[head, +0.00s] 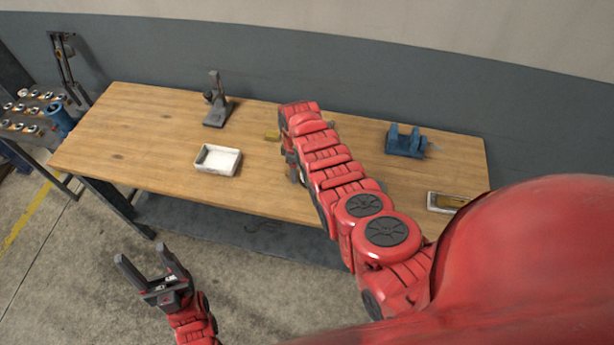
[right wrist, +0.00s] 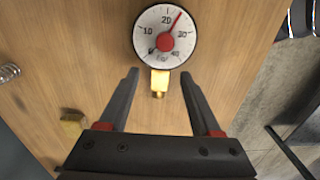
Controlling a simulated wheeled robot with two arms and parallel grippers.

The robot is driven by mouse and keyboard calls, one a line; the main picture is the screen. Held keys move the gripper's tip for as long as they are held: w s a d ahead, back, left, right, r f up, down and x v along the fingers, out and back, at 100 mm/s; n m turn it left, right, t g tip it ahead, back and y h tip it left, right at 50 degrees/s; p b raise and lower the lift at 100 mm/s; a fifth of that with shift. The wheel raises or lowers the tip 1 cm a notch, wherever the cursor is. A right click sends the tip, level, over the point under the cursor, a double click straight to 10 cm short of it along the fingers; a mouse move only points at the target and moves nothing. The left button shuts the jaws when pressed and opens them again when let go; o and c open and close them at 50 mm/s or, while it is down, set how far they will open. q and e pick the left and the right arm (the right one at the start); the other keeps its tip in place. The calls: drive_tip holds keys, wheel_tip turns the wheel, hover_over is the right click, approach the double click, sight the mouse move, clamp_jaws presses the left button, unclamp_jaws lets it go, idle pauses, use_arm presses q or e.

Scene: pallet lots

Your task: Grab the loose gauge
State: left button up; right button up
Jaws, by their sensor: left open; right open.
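The loose gauge (right wrist: 166,37) shows in the right wrist view, with a round white dial, a red needle and hub, and a brass stem (right wrist: 159,82). It appears to lie face up on the wooden bench. My right gripper (right wrist: 160,76) is open; its fingers appear on either side of the stem, with a gap on each side. How high they are above the bench I cannot tell. In the head view my right arm hides the gauge and most of that gripper. My left gripper (head: 146,256) is open and empty, in front of the bench, over the floor.
A rack of parts (head: 32,115) stands at left. The bench's left part is mostly clear.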

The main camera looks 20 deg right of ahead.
drive_tip(key=shift+f, duration=0.3)
drive_tip(key=shift+c, duration=0.2)
clamp_jaws()
